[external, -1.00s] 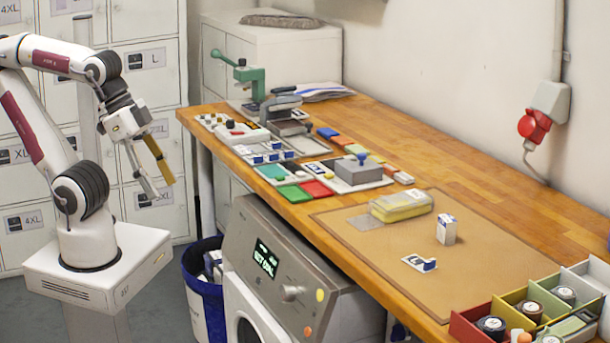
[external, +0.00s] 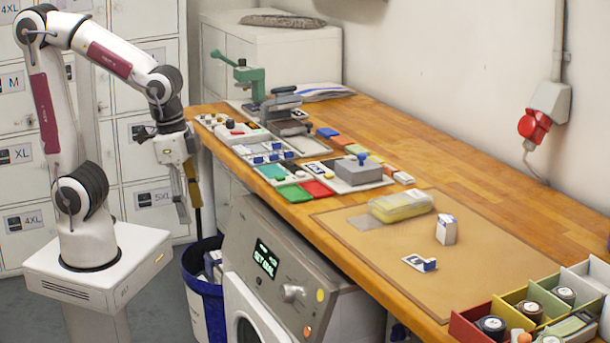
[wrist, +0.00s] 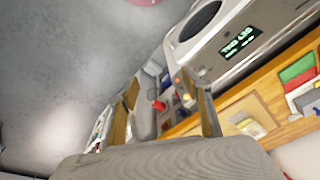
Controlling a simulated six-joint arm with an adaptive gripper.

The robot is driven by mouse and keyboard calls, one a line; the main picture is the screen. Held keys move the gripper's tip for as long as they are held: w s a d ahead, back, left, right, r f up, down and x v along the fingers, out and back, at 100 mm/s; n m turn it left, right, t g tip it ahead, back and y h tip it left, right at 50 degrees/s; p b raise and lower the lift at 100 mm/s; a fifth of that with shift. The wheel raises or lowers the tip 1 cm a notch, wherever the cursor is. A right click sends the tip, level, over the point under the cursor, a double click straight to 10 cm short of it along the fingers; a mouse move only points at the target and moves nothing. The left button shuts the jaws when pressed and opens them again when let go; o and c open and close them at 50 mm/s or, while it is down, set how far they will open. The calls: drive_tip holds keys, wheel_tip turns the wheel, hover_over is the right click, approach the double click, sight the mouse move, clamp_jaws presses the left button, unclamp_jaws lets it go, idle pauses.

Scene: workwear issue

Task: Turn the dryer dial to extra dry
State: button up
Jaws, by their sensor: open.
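The dryer (external: 245,285) stands under the front edge of the workbench, with a round silver dial (external: 292,292) on its grey panel. A lit green display (external: 266,259) is left of the dial; its text is too small to read surely. The dial's pointing direction cannot be made out. My gripper (external: 188,212) hangs open and empty, fingers down, left of the dryer and apart from it. In the wrist view, my open fingers (wrist: 168,118) show with the dryer display (wrist: 238,43) beyond them at the upper right.
A blue bin (external: 203,290) stands on the floor between my base and the dryer. The wooden workbench (external: 400,135) above the dryer carries trays, coloured blocks, a green press (external: 250,78) and a brown mat (external: 350,250). Lockers (external: 150,190) stand behind my arm.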

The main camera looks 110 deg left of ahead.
drive_tip(key=w+a+f+n+g, duration=0.2)
drive_tip(key=w+a+f+g, duration=0.1)
drive_tip(key=w+a+f, duration=0.4)
drive_tip(key=n+y, duration=0.1)
drive_tip(key=n, duration=0.3)
hover_over(286, 287)
drive_tip(key=d, duration=0.1)
drive_tip(key=shift+g, duration=0.3)
drive_tip(key=f, duration=1.3)
drive_tip(key=shift+w+d, duration=0.1)
drive_tip(key=shift+w, duration=0.15)
drive_tip(key=shift+w+n, duration=0.25)
drive_tip(key=shift+n, duration=0.35)
drive_tip(key=shift+f, duration=0.1)
drive_tip(key=shift+s+a+f, duration=0.2)
drive_tip(key=shift+a+f, duration=0.05)
drive_tip(key=shift+f, duration=1)
drive_tip(key=shift+s+a+f, duration=0.15)
drive_tip(key=shift+a+f, duration=0.05)
drive_tip(key=shift+f, duration=1)
drive_tip(key=shift+s+a+f, duration=0.2)
drive_tip(key=shift+a+f, duration=0.05)
drive_tip(key=shift+f, duration=1)
drive_tip(key=c, duration=1.1)
